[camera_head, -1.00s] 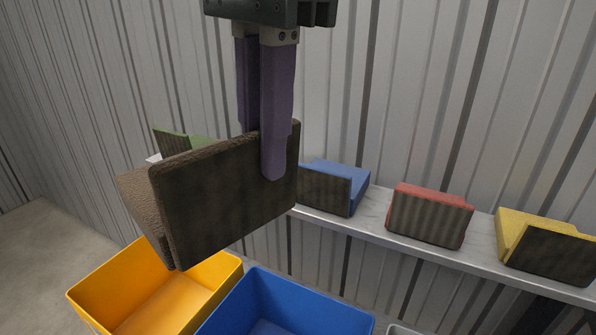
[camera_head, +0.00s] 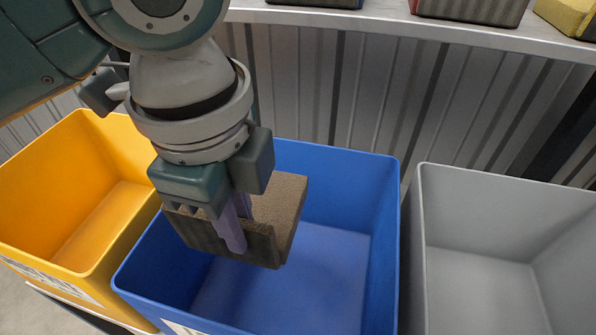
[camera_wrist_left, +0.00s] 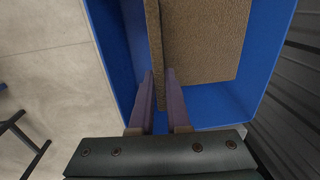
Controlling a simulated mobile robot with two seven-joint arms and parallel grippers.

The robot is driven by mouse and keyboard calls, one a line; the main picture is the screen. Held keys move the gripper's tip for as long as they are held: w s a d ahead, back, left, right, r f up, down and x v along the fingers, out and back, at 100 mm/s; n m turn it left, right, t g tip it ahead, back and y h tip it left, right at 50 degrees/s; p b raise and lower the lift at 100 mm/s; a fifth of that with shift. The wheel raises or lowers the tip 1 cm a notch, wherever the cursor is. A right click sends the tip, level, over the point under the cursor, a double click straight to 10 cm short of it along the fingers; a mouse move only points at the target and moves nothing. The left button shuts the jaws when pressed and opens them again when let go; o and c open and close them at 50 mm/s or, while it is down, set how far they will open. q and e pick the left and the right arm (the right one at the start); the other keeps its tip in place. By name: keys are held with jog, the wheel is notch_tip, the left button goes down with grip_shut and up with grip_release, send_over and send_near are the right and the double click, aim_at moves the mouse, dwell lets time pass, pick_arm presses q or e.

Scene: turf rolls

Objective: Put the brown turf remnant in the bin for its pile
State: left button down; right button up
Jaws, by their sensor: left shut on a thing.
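The brown turf remnant (camera_head: 284,205) is an L-shaped piece with a brown pile face and a dark striped backing. My left gripper (camera_head: 238,228) is shut on its upright part, one purple finger on each side. The remnant is over the blue bin (camera_head: 385,220), toward its left side; I cannot tell how far it is above the floor of the bin. In the left wrist view the remnant (camera_wrist_left: 210,45) shows between and beyond the fingers (camera_wrist_left: 160,90), with blue bin walls around it. My right gripper is not in view.
A yellow bin (camera_head: 90,215) stands left of the blue bin and a grey bin (camera_head: 480,285) stands right of it; both look empty. A shelf (camera_head: 400,28) with other remnants, one red-edged (camera_head: 470,10) and one yellow (camera_head: 570,18), runs along the ribbed metal wall behind.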

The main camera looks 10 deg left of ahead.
pick_arm(q)
notch_tip(320, 180, down, 18)
jog(key=b, duration=0.8)
jog(key=shift+f, duration=0.25)
jog(key=shift+r, duration=0.1)
jog(key=c, duration=1.3)
grip_release()
jog(key=o, duration=0.4)
notch_tip(320, 180, up, 12)
jog(key=s+p, duration=0.1)
jog(key=p, duration=0.5)
